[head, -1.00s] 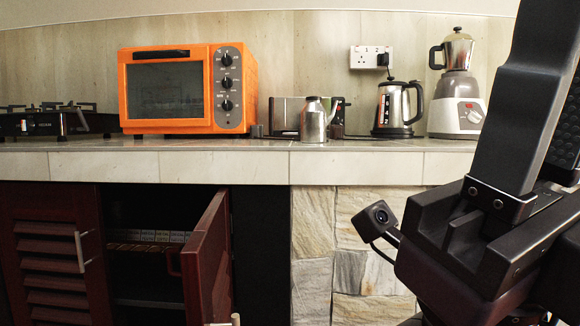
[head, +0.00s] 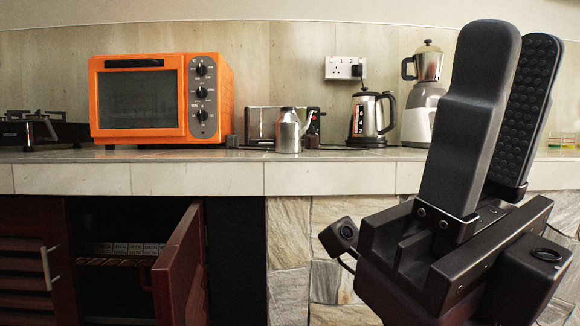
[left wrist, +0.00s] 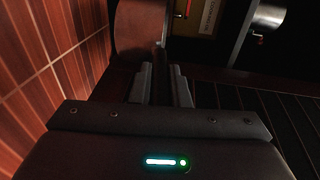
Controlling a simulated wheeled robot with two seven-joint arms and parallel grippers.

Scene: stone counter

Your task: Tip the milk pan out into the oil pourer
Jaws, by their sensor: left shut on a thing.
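The oil pourer (head: 288,132) is a small silver can with a narrow neck, upright on the counter in the head view. My right gripper (head: 508,100) points up at the right of the head view, nearer than the counter, its fingers apart with nothing seen between them. My left gripper shows only in the left wrist view (left wrist: 160,85), shut on a narrow dark part. A reddish-brown rounded shape (left wrist: 140,28) lies just beyond its fingers; it may be the milk pan, but the view is too dark and cropped to be sure. No milk pan shows in the head view.
An orange oven (head: 140,100), a toaster (head: 262,122), a kettle (head: 368,118) and a blender (head: 425,95) stand on the counter (head: 330,178). Below it a dark red cupboard door (head: 180,268) stands open. A silver cylinder (left wrist: 265,15) shows in the left wrist view.

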